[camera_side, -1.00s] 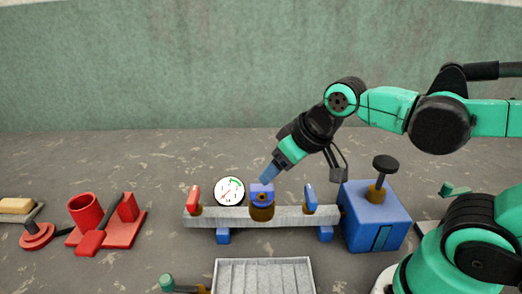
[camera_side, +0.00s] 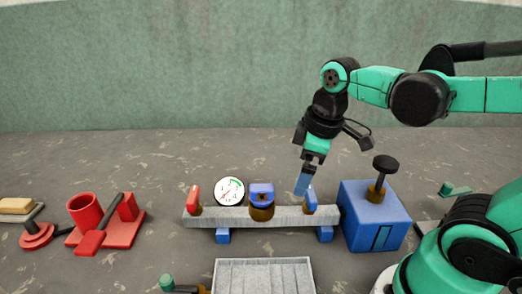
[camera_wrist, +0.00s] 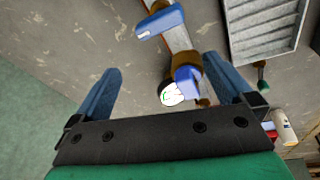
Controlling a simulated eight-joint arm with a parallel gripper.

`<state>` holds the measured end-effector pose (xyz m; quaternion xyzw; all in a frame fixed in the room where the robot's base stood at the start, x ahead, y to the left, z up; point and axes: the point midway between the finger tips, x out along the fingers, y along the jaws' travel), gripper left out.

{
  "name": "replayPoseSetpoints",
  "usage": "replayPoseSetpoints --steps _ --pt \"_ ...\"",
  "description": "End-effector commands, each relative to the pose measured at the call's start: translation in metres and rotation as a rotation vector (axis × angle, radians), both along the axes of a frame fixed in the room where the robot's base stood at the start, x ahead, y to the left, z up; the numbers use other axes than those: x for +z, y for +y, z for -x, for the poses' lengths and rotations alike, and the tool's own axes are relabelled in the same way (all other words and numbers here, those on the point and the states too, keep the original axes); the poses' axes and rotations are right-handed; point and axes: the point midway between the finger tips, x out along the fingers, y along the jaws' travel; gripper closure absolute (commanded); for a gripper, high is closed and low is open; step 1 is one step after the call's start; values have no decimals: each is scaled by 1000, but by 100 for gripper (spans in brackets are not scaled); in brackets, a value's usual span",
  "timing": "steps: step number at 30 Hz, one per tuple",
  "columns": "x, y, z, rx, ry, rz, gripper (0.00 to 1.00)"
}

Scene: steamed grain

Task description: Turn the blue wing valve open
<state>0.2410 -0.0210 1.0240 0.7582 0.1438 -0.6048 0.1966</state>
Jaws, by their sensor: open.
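The blue wing valve (camera_side: 310,199) stands on a brass stem at the right end of the pale grey manifold bar (camera_side: 232,218). Its wing also shows at the top of the wrist view (camera_wrist: 160,22). My gripper (camera_side: 302,185) is open and points down, its tips close to the upper left of this wing in the side view. In the wrist view, the gripper's blue fingers (camera_wrist: 165,72) are spread, with nothing held. A blue block-shaped fitting (camera_side: 262,195) sits on a brass base at the bar's middle; it also shows in the wrist view (camera_wrist: 187,84).
A red wing valve (camera_side: 194,198) is at the bar's left end, and a white dial gauge (camera_side: 229,191) stands behind. A blue box with a black knob (camera_side: 376,219) is close on the right. A grey ribbed tray (camera_side: 264,277) lies in front. Red fixtures (camera_side: 106,225) stand left.

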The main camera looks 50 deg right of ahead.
Motion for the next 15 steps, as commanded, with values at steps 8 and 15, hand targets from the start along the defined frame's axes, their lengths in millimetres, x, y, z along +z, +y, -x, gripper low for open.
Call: replayPoseSetpoints --steps 8,15 --pt "2 -11 10 292 230 13 0" --pt "-22 -11 11 296 232 13 0"
